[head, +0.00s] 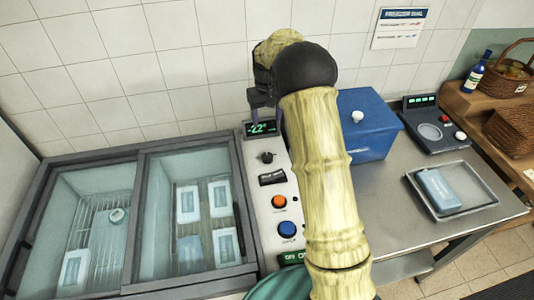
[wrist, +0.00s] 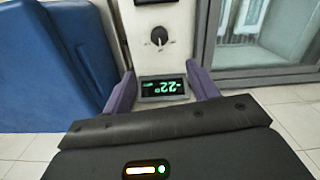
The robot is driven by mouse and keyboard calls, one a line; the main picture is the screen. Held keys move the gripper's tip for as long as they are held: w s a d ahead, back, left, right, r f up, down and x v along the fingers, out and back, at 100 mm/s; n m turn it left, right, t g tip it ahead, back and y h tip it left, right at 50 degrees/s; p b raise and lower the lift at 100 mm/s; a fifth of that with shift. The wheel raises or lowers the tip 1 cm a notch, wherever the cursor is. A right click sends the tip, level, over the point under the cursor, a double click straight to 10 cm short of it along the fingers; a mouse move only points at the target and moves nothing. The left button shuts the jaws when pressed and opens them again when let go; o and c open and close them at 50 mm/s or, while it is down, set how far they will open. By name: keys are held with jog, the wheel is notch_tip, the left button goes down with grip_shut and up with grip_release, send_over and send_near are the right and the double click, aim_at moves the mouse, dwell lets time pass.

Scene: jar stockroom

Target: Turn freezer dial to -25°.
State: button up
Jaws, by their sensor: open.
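The freezer dial (head: 267,157) is a small black knob on the pale control panel, below the display in the head view. It also shows in the wrist view (wrist: 159,36), upside down and beyond my fingertips. The freezer display (head: 263,128) shows green digits reading -22°. In the wrist view the display (wrist: 162,87) lies between my purple fingers. My gripper (head: 267,108) is open and empty, above the display in the head view. Its fingertips also show in the wrist view (wrist: 161,66), apart from the dial. Nothing hides the dial.
Below the dial are a black switch (head: 272,178), an orange button (head: 279,202) and a blue button (head: 287,229). The glass-lidded freezer (head: 140,152) lies left. A blue box (head: 372,125) stands close on the right. A metal tray (head: 476,200) is farther right on the counter.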

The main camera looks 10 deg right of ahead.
aim_at(267, 155)
notch_tip(267, 155, down, 17)
jog(key=p, duration=0.2)
jog(key=shift+f+p, duration=0.2)
jog(key=shift+p, duration=0.1)
jog(key=c, duration=1)
jog(key=shift+m, duration=0.3)
jog(key=m+b, duration=0.1)
jog(key=m, duration=1)
jog(key=shift+b, duration=0.35)
jog(key=shift+m, duration=0.3)
